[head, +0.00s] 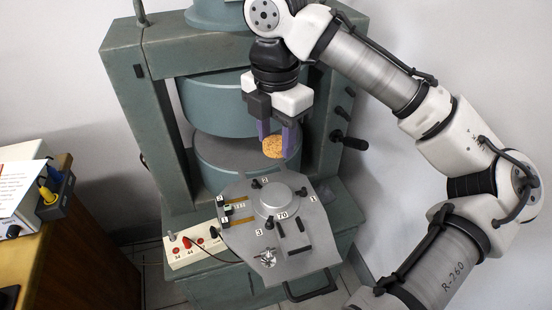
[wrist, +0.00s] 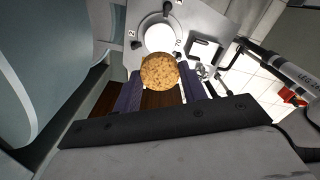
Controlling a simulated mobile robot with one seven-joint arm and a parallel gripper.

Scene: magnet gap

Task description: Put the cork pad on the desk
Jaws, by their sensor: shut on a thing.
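The cork pad (head: 273,147) is a round, speckled tan disc. My gripper (head: 274,140) is shut on it, with a purple finger on either side. It is held in the air in front of the gap between the magnet's round green poles, above the grey plate. In the wrist view the cork pad (wrist: 160,72) sits between the purple fingertips (wrist: 160,90), with the grey plate beyond it. The desk (head: 88,262) is the brown wooden one at the left edge of the head view, well away from my gripper. Only part of its top shows.
The green magnet frame (head: 150,120) stands behind and around my gripper. The grey plate (head: 310,250) below carries a round disc, knobs and small fittings. A white socket box (head: 195,245) is beside it. A white instrument (head: 22,200) with cables stands on the desk.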

